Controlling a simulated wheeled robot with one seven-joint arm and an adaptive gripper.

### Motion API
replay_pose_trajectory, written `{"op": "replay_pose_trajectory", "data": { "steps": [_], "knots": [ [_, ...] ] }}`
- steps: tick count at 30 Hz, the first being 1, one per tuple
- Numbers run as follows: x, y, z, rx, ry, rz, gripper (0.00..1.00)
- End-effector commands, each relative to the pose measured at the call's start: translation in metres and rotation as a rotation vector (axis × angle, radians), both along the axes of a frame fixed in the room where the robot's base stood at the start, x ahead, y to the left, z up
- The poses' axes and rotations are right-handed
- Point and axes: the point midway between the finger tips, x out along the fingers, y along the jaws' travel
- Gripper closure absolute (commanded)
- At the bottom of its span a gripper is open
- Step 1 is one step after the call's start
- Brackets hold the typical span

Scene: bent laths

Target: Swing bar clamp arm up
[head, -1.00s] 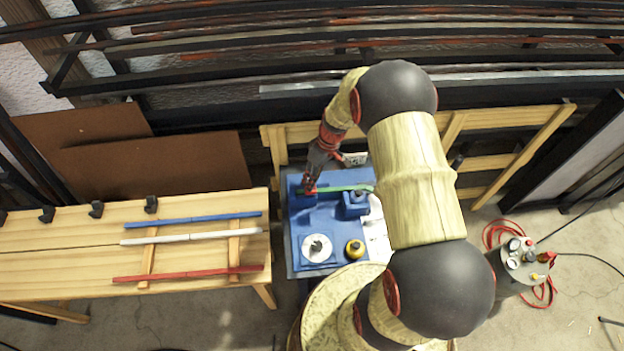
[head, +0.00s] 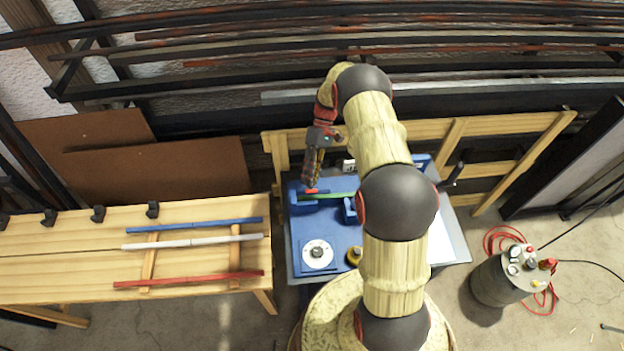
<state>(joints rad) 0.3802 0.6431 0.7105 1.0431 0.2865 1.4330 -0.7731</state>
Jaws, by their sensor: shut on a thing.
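The blue fixture (head: 328,225) stands on a grey-topped table. A green lath (head: 341,195) lies across its back, between a blue block at the left and a blue block partly hidden by my arm. A small red piece (head: 312,191), which looks like the clamp arm, sits over the lath's left end. My gripper (head: 312,185) points down over the left block, and its fingertips are shut on the red piece. The tips are small here, so the exact grip and the clamp arm's tilt are hard to see.
A wooden bench (head: 60,250) at the left holds blue, white and red laths. A grey canister (head: 500,282) stands at the right. My arm hides the table's middle.

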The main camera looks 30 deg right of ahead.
Motion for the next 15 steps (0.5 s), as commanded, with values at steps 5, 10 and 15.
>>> {"op": "replay_pose_trajectory", "data": {
  "steps": [5, 10, 15],
  "knots": [
    [0.0052, -0.0024, -0.0026, 0.022, 0.054, -0.001, 1.00],
    [0.0066, -0.0029, -0.0024, 0.037, 0.087, -0.001, 1.00],
    [0.0073, -0.0031, -0.0025, 0.041, 0.099, 0.000, 1.00]
  ]
}}
